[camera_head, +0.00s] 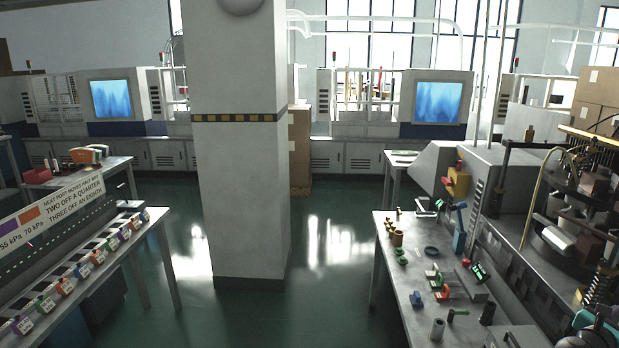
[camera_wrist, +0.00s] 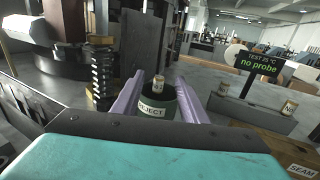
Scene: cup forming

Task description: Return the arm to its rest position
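My gripper (camera_wrist: 160,77) shows in the wrist view with its two pale purple fingers spread apart and nothing visibly clamped between them. Behind its teal body, a dark green container labelled REJECT (camera_wrist: 152,111) shows in the gap between the fingers. A small labelled cup (camera_wrist: 158,84) shows at its mouth; I cannot tell whether it stands in it or behind it. In the head view, a teal part of my arm (camera_head: 590,338) shows at the bottom right corner, beside the machine; the fingers cannot be made out there.
A black sign reading "no probe" (camera_wrist: 259,68) stands at the right in the wrist view, near small cups (camera_wrist: 289,107). A dark coil spring (camera_wrist: 102,75) rises at left. The grey workbench (camera_head: 407,290) holds several small items. A pillar (camera_head: 240,200) stands mid-room; floor around it is clear.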

